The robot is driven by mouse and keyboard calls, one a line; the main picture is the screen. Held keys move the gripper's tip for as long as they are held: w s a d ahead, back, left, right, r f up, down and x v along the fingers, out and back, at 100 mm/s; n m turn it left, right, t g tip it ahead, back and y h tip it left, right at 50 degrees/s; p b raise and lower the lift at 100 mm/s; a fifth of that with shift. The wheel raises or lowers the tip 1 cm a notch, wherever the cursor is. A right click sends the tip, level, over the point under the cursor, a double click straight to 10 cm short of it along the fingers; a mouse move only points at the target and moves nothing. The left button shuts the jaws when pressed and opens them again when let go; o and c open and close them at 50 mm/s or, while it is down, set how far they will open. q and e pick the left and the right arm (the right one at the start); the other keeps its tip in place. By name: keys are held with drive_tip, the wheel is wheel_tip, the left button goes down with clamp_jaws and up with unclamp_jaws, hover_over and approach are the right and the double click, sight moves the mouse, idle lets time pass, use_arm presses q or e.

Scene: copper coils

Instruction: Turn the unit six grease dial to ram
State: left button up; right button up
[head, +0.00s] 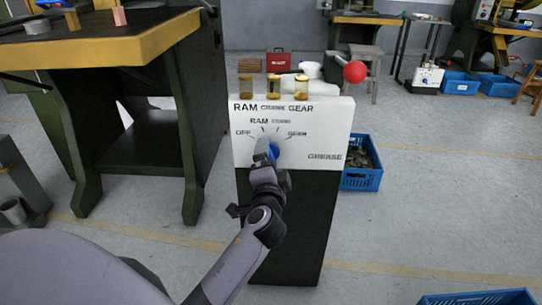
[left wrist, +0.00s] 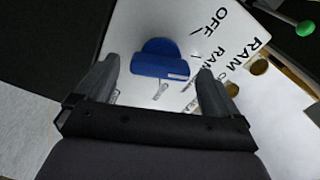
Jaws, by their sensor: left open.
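A white panel (head: 310,128) on a dark cabinet has the labels OFF, RAM, CRANK and GEAR in an arc over a blue dial (head: 274,151), with GREASE at lower right. My left gripper (head: 266,148) is in front of the dial and partly covers it. In the left wrist view the blue dial (left wrist: 160,60) lies between the open fingers of my left gripper (left wrist: 157,80), with a visible gap on each side. A small pale mark shows on the dial, but I cannot tell which label it points to. My right gripper is not in view.
Several amber-filled glass cups (head: 273,88) stand on top of the panel. A blue crate (head: 361,180) stands behind on the floor. A green, yellow-edged workbench (head: 110,52) is at left. Floor at right is mostly clear.

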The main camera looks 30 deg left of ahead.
use_arm(q)
drive_tip(key=shift+v, duration=2.25)
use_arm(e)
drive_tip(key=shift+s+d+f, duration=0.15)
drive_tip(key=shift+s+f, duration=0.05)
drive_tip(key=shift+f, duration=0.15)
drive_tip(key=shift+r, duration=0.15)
use_arm(q)
drive_tip(key=s+d+f+n+g+h, duration=0.45)
drive_tip(key=s+d+f+h, duration=1)
drive_tip(key=s, duration=0.45)
drive_tip(key=s+a+r+y+p, duration=0.1)
drive_tip(key=a+r+p, duration=0.3)
drive_tip(key=r+p, duration=1)
drive_tip(key=y+p, duration=0.1)
drive_tip(key=p, duration=0.8)
drive_tip(key=shift+s+n+y, duration=0.25)
drive_tip(key=shift+n+y, duration=0.1)
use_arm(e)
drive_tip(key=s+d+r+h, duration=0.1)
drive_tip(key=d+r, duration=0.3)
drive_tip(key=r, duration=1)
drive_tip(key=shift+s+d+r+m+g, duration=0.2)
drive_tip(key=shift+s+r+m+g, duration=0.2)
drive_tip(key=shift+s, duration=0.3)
